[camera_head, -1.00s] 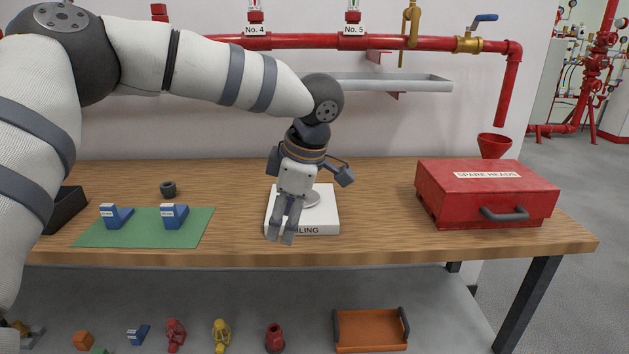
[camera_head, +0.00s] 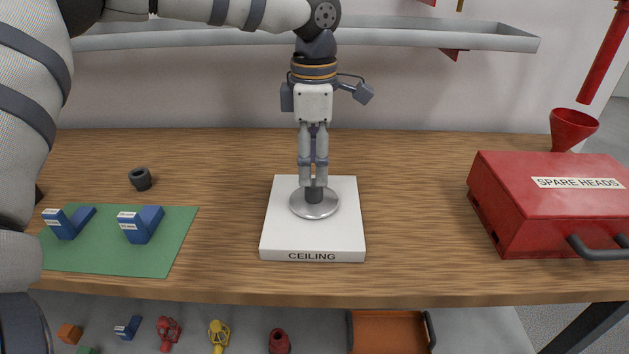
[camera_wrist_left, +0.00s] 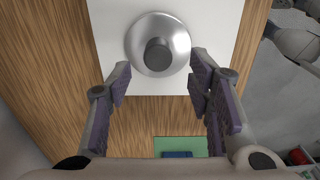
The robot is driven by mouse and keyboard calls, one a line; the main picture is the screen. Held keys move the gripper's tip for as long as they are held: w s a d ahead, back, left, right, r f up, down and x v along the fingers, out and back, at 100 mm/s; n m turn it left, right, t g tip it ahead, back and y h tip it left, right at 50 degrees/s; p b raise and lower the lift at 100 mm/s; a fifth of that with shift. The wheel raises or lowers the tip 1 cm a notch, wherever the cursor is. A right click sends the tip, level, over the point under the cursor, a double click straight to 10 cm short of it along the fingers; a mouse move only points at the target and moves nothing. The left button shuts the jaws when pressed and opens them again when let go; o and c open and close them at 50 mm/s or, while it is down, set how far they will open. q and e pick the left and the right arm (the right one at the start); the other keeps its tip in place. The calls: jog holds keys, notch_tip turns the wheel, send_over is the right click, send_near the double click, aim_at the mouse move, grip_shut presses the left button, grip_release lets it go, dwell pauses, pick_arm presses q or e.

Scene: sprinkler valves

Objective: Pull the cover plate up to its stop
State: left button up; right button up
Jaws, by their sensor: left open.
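The cover plate (camera_head: 314,204) is a round silver disc with a short dark stem at its centre. It lies on the white block marked CEILING (camera_head: 312,243) on the bench. My left gripper (camera_head: 314,184) points straight down over the plate, its fingertips close about the stem in the head view. In the left wrist view the gripper (camera_wrist_left: 160,72) is open and empty. The cover plate (camera_wrist_left: 177,28) shows there beyond the fingertips, its stem between their lines. I cannot tell how far above the plate the tips are. My right gripper is not in view.
A green mat (camera_head: 105,258) with two blue V-shaped holders lies left, with a dark ring (camera_head: 140,179) behind it. A red SPARE HEADS case (camera_head: 515,215) stands right, a red funnel (camera_head: 572,130) behind it. A grey wall tray (camera_head: 430,36) runs behind. Bench around the block is clear.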

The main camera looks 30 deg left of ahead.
aim_at(314, 183)
pick_arm(q)
notch_tip(314, 183, down, 6)
jog(key=shift+r, duration=0.2)
jog(key=shift+w, duration=0.1)
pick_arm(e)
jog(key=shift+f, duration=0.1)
